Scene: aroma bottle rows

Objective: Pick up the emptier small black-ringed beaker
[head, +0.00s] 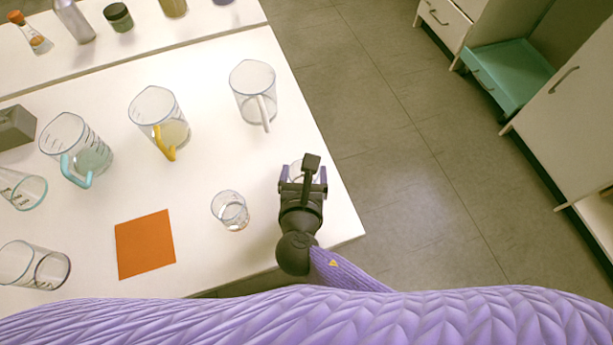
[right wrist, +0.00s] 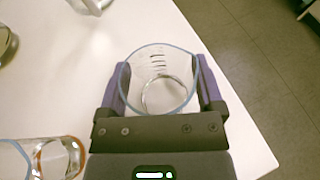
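My right gripper (head: 303,176) is at the table's right side, its two purple fingers on either side of a small clear beaker (right wrist: 157,82). In the right wrist view the beaker is upright, with a bluish rim, dark graduation marks and a greyish ring near its base. It looks nearly empty. The fingers lie close to its sides; whether they press on it is unclear. In the head view the gripper hides most of it. Another small clear beaker (head: 230,210) stands to the left, with a little clear liquid. I cannot make out a black ring clearly on either. My left gripper is not in view.
An orange mat (head: 145,245) lies left of the small beakers. Large jugs with white (head: 254,92), yellow (head: 159,118) and teal (head: 77,147) handles stand behind. A wide glass (head: 35,266) is at the left edge. Open floor lies right of the table.

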